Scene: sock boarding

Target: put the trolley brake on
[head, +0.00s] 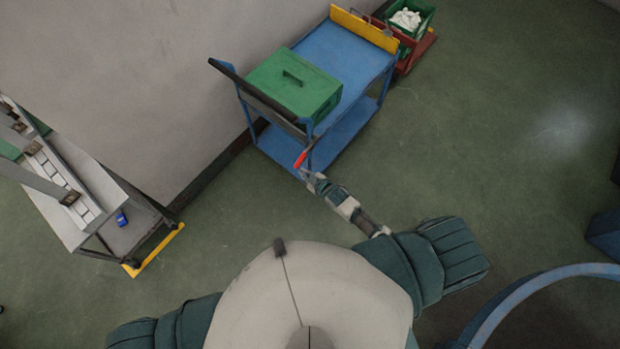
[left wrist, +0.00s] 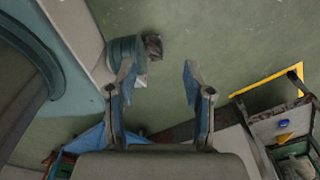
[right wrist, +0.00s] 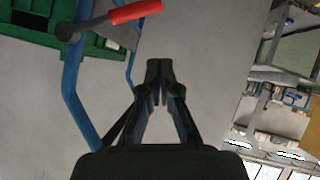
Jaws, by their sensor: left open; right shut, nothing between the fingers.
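The blue trolley (head: 345,52) stands against the wall with a dark push bar (head: 255,92) at its near end. Its brake lever has a red handle (head: 301,158) low at the near corner. In the right wrist view the red handle (right wrist: 135,12) sits on a dark arm, up and left of the fingers, apart from them. My right gripper (head: 307,173) is just below the handle in the head view; its fingers (right wrist: 160,68) are shut and empty. My left gripper (left wrist: 158,75) is open and empty in the left wrist view; the head view does not show it.
A green lidded crate (head: 292,84) rests on the trolley. Behind it a red cart (head: 418,52) carries green bins with white cloth. A workbench (head: 60,215) with a yellow floor bar (head: 155,252) stands at left. The green floor (head: 480,150) right of the trolley is clear.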

